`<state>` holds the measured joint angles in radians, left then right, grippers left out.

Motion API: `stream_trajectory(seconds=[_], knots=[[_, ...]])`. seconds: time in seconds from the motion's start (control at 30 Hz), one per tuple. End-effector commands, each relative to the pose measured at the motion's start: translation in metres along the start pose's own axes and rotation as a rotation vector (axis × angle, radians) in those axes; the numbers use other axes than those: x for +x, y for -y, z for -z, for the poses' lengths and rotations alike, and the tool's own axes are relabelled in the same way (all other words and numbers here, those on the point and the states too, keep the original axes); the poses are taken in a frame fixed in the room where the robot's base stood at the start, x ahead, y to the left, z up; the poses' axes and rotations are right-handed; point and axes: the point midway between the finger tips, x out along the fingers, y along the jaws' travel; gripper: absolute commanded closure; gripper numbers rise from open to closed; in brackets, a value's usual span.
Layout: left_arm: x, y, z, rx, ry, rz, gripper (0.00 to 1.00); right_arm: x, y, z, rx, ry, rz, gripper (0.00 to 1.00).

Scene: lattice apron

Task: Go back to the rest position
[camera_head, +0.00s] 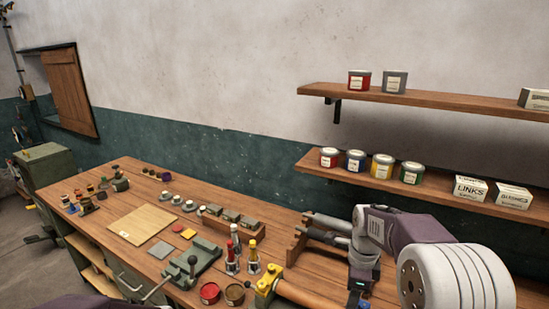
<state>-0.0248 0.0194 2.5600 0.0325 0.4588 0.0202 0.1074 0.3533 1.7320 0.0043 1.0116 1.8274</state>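My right arm (410,232) comes in from the lower right and bends down over the right part of the wooden workbench (290,222). Its wrist (362,268) reaches the bottom edge, and no gripper fingers show. Only a dark purple piece of what looks like my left arm (88,301) shows at the bottom left edge. My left gripper is out of the picture. I cannot see whether either gripper holds anything.
A vise (195,262), red and yellow bottles (253,262), two round tins (209,293) and a wooden rack (298,243) crowd the bench near my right arm. A wooden board (141,224) lies left. The lower shelf (330,171) with tins and boxes is behind the arm.

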Motion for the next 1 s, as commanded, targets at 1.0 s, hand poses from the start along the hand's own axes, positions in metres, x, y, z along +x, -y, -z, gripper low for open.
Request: stream_trajectory(seconds=[1.0], knots=[[0.035, 0.001, -0.004, 0.000, -0.001, 0.000, 0.64, 0.099, -0.160, 0.009, -1.916, -0.022, 0.070, 0.53]])
